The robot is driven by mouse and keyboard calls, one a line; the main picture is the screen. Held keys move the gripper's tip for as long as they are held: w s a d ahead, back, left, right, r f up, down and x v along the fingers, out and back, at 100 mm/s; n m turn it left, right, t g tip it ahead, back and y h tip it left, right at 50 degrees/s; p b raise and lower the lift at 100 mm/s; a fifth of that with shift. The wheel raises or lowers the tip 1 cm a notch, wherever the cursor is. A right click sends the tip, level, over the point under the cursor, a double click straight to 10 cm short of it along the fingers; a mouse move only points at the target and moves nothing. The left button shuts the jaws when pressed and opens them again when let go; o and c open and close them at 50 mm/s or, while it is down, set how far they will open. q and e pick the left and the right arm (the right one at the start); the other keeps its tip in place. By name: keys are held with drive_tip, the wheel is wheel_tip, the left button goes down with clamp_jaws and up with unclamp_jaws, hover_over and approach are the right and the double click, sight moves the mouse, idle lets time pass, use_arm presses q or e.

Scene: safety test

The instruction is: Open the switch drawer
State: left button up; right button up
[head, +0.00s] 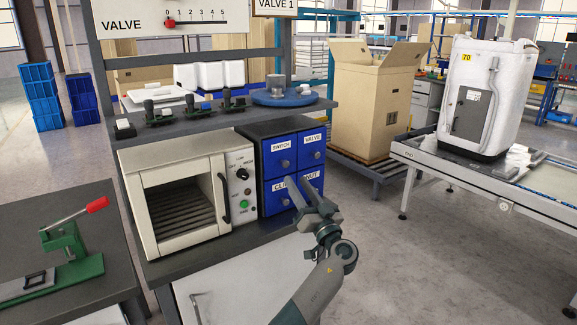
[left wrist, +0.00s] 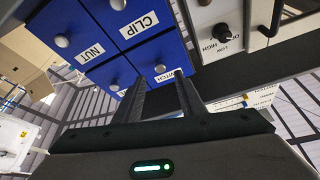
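The switch drawer (head: 281,158) is the upper left one in a small blue drawer cabinet, with a white "SWITCH" label and a round grey knob (head: 285,164). It looks closed. In the left wrist view the picture is inverted and the switch label (left wrist: 166,75) is partly hidden behind my fingers. My left gripper (head: 309,190) is open and empty, in front of and below the switch drawer, covering part of the lower clip and nut drawers in the head view. Its two dark fingers (left wrist: 160,83) are apart in the left wrist view. My right gripper is not in view.
A white oven (head: 178,198) with a control panel stands directly left of the cabinet. A shelf (head: 215,117) with several switches and a blue round part lies above. The valve drawer (head: 311,148) is beside the switch drawer. Open floor lies to the right.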

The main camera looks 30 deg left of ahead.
sight(287, 165)
use_arm(q)
drive_tip(key=p+x, duration=0.1)
drive_tip(key=x, duration=0.4)
drive_tip(key=shift+w+a+r, duration=0.1)
drive_tip(key=shift+a+r, duration=0.1)
drive_tip(key=shift+a, duration=0.05)
drive_tip(key=shift+x, duration=0.75)
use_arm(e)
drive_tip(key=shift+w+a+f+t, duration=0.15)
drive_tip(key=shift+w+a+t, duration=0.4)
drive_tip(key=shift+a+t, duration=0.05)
use_arm(q)
clamp_jaws()
drive_tip(key=shift+f, duration=0.1)
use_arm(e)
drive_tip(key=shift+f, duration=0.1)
